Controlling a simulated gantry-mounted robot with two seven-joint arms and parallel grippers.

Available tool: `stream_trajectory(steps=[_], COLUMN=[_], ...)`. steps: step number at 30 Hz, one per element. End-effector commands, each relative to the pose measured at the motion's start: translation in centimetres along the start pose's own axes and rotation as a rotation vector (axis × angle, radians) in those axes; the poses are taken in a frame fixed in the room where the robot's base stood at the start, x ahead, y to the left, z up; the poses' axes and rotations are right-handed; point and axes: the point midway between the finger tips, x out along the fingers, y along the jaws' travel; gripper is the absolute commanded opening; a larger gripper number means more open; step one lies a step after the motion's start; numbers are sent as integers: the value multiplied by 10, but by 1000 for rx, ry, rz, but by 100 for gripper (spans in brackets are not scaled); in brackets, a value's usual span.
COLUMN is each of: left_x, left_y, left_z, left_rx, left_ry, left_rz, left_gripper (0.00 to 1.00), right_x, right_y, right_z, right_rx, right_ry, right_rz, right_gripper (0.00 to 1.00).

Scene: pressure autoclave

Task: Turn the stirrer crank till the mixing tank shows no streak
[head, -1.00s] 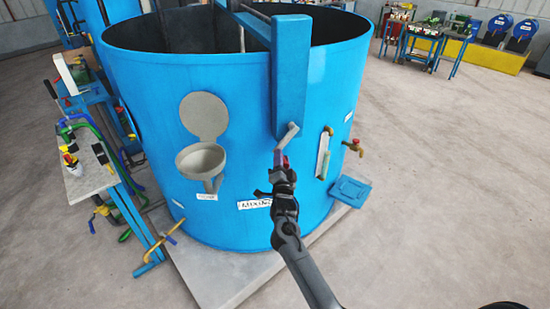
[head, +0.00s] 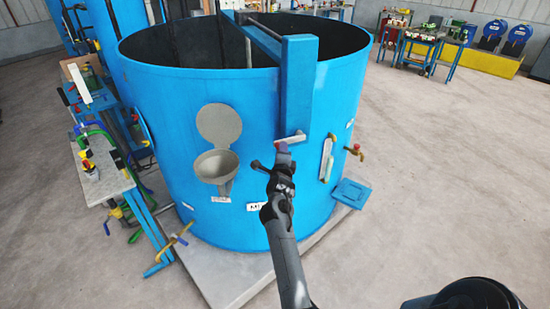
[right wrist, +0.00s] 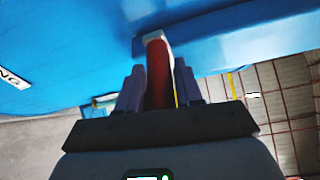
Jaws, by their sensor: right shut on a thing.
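The blue mixing tank (head: 165,110) stands in the middle of the head view, open at the top, with a label partly hidden by my right arm. A blue stirrer housing (head: 298,90) hangs over its rim and down its front. The grey crank arm (head: 291,138) sticks out at the housing's lower end. My right gripper (head: 283,155) is at the crank's end; in the right wrist view its fingers (right wrist: 158,90) are shut on the red crank handle (right wrist: 157,65). The tank's contents and any streak are hidden behind the near wall. My left gripper is not in view.
A grey funnel (head: 215,165) with a raised round lid sticks out of the tank front. A sight gauge (head: 326,158) and a tap (head: 354,150) sit right of the crank. A bench (head: 110,180) stands at the left. Open floor lies at the right.

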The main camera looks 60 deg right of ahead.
Motion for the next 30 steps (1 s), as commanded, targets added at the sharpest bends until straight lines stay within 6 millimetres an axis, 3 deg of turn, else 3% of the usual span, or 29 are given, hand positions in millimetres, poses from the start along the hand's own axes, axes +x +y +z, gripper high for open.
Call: stream_trajectory(steps=[19,20,21,24,30], left_x=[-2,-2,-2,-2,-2], left_y=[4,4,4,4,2], left_z=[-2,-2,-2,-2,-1], left_rx=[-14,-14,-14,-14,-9], left_ry=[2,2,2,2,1], left_rz=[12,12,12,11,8], left_gripper=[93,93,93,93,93], right_x=[6,6,6,6,6], right_y=[-9,-9,-9,-8,-7], right_z=[-5,-5,-5,-5,-5], right_rx=[49,49,49,49,49], right_ry=[2,2,2,2,3], right_rz=[15,15,15,16,18], right_gripper=[0,38,44,56,56])
